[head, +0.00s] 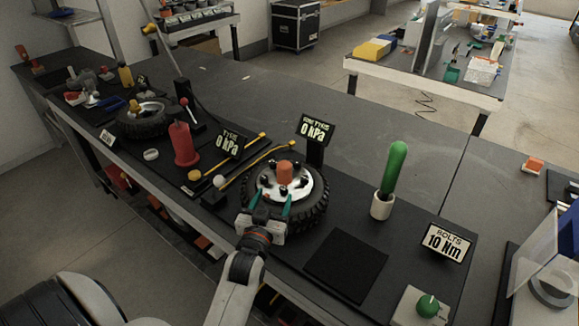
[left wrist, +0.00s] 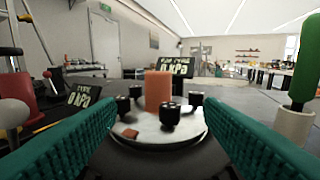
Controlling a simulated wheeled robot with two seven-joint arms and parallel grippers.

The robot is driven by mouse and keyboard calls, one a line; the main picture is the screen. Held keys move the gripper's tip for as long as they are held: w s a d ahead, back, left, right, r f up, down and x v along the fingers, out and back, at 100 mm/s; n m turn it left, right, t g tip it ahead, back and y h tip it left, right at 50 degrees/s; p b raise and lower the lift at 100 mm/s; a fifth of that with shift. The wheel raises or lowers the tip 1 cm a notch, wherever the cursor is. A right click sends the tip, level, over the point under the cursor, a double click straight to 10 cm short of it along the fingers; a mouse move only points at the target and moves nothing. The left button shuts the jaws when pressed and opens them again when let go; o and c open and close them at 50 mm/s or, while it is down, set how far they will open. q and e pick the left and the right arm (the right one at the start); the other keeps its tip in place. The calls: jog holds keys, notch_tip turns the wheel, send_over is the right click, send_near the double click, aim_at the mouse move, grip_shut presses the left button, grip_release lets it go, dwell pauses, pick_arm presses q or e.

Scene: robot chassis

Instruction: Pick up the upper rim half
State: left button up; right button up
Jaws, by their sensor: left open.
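The upper rim half (head: 308,184) is a silver disc with an orange centre post (head: 285,173) and several black knobs. It lies flat in the black tyre (head: 319,212) on the dark bench. My left gripper (head: 271,203) is open at the near side of the wheel, its teal fingers over the rim's near edge. In the left wrist view the rim half (left wrist: 150,133) lies ahead, between and beyond the two fingers, with the orange post (left wrist: 158,90) upright in the middle. I cannot tell whether the fingers touch it. My right gripper is not in view.
A 0 kPa display (head: 315,130) stands behind the wheel. A green-handled tool in a white cup (head: 381,207) stands to the right, near a black mat (head: 346,262) and a bolts sign (head: 446,242). A red bottle-like part (head: 184,145) and another wheel (head: 142,122) are left.

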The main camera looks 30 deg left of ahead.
aim_at(282, 170)
pick_arm(q)
jog(key=shift+x, duration=1.2)
jog(key=p+x, duration=0.1)
jog(key=x, duration=0.3)
jog(key=shift+r, duration=0.2)
jog(key=shift+w+a+r, duration=0.1)
jog(key=shift+w+a, duration=0.05)
jog(key=shift+w, duration=0.15)
jog(key=w, duration=0.1)
jog(key=w+a+p, duration=0.1)
jog(key=w+r, duration=0.1)
jog(key=w, duration=0.1)
jog(key=shift+a+r, duration=0.1)
jog(key=shift+a, duration=0.15)
jog(key=shift+w+a, duration=0.1)
jog(key=shift+w, duration=0.15)
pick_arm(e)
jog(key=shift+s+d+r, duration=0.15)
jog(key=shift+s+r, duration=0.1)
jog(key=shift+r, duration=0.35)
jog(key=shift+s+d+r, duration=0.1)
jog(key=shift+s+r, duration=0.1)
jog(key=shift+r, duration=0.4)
pick_arm(q)
jog(key=shift+c, duration=0.2)
